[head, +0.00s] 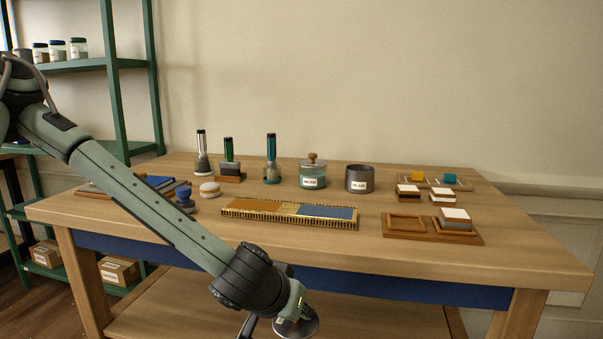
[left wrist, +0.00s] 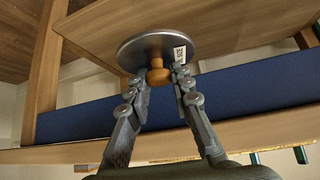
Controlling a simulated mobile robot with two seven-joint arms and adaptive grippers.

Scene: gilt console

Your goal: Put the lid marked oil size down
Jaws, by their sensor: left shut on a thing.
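A round grey metal lid (left wrist: 150,45) with a wooden knob (left wrist: 158,75) shows in the left wrist view; its white label shows letters that look like SIZE. My left gripper (left wrist: 160,80) is shut on the knob. In the head view the lid (head: 305,328) is low at the bottom edge, in front of the table and below its top, partly hidden by my gripper (head: 290,314). A dark grey open pot (head: 359,180) with a white label, too small to read surely, stands at the back of the table. My right gripper is not in view.
A glass jar (head: 313,177) with a knobbed lid stands left of the pot. The wooden table (head: 400,264) also bears a gilt-edged panel (head: 290,213), brushes, small blocks and a wooden tray (head: 405,234). Clear tabletop lies along the front and right.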

